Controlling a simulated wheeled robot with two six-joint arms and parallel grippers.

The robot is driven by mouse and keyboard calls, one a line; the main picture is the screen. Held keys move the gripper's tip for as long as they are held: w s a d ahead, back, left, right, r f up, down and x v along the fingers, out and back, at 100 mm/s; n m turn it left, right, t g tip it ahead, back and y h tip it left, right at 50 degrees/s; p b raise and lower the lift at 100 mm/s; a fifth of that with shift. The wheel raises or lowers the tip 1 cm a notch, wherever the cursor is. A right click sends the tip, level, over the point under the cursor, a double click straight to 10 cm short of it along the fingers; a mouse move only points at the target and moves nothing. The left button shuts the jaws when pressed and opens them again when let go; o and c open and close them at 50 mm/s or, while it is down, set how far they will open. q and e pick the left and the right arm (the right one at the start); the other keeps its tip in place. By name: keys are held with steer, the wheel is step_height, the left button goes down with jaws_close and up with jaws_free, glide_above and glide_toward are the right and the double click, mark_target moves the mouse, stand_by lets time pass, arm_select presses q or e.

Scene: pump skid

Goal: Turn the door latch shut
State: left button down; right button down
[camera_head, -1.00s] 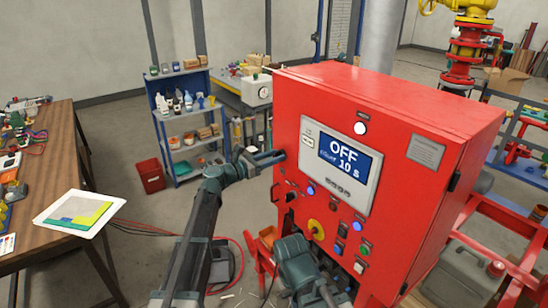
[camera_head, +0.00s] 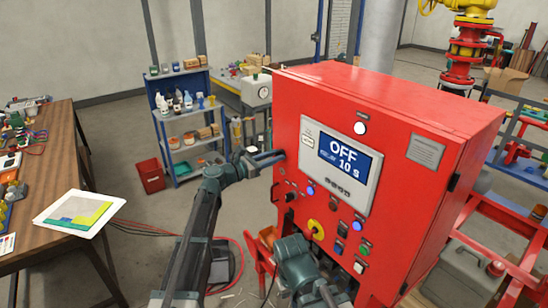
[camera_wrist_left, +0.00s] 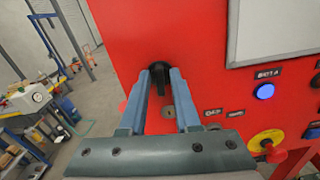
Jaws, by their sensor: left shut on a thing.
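The red control cabinet (camera_head: 410,103) stands right of centre, its door facing me with a display reading OFF. The door latch (camera_wrist_left: 160,73) is a black round piece with a short dark handle hanging down, on the red door at the centre of the left wrist view. The gripper hides the latch in the head view. My right gripper does not show clearly.
Below the display are several lamps and buttons and a yellow rotary switch with a red handle (camera_head: 315,229). A blue shelf (camera_head: 181,113) and a red bin (camera_head: 150,175) stand behind. A wooden workbench (camera_head: 50,165) is at the left. Cables lie on the floor.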

arm_select(q)
steer(key=shift+s+d+f+m, duration=0.1)
steer(key=shift+f+m, duration=0.05)
steer(key=shift+m, duration=3.95)
steer(key=shift+s+f+m, duration=0.1)
steer(key=shift+m, duration=4)
steer(key=c, duration=0.9)
jaws_free()
steer(key=v, duration=1.3)
steer(key=shift+s+a, duration=0.2)
steer(key=shift+a, duration=0.15)
